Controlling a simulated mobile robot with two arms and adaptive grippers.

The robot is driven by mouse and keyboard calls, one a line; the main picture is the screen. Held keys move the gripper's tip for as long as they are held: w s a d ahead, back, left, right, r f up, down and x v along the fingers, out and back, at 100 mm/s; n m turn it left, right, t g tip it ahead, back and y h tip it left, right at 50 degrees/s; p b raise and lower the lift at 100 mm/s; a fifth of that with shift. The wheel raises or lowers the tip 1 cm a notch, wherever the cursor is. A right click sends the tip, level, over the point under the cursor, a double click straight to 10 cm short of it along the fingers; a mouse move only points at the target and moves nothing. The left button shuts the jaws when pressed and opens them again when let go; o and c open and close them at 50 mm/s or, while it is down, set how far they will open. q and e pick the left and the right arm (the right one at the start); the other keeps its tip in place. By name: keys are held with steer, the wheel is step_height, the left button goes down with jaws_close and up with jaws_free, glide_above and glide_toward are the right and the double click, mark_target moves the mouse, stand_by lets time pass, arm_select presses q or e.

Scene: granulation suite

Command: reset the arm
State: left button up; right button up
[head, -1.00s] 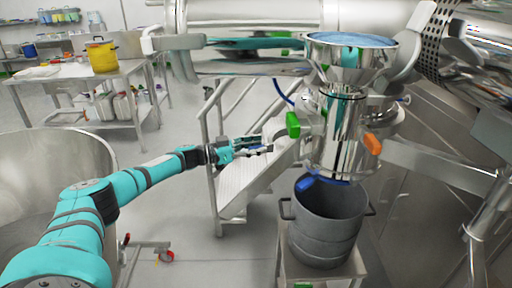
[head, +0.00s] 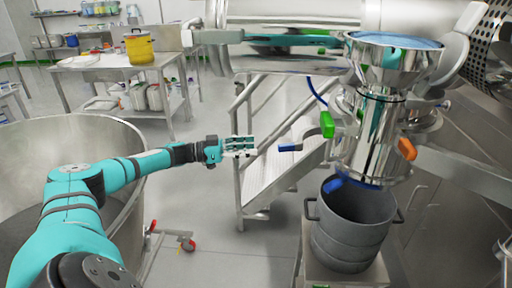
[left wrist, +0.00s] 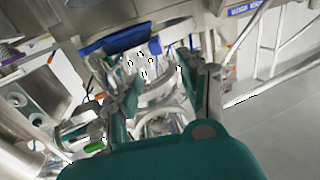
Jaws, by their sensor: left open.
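My left arm is teal and reaches in from the left of the head view. My left gripper (head: 250,147) is open and empty, held in mid-air with its fingers pointing right. A blue handle (head: 289,147) shows just right of the fingertips, with a small gap in the picture. In the left wrist view the two fingers of my left gripper (left wrist: 165,85) stand apart with nothing gripped between them; metal machine parts show beyond. My right gripper is in neither view.
A steel hopper machine (head: 370,120) with green and orange handles stands right, above a grey pot (head: 352,232) on a stand. Metal steps (head: 275,180) are behind the gripper. A large steel bowl (head: 120,128) is by my left arm. A yellow pot (head: 139,48) stands on a back table.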

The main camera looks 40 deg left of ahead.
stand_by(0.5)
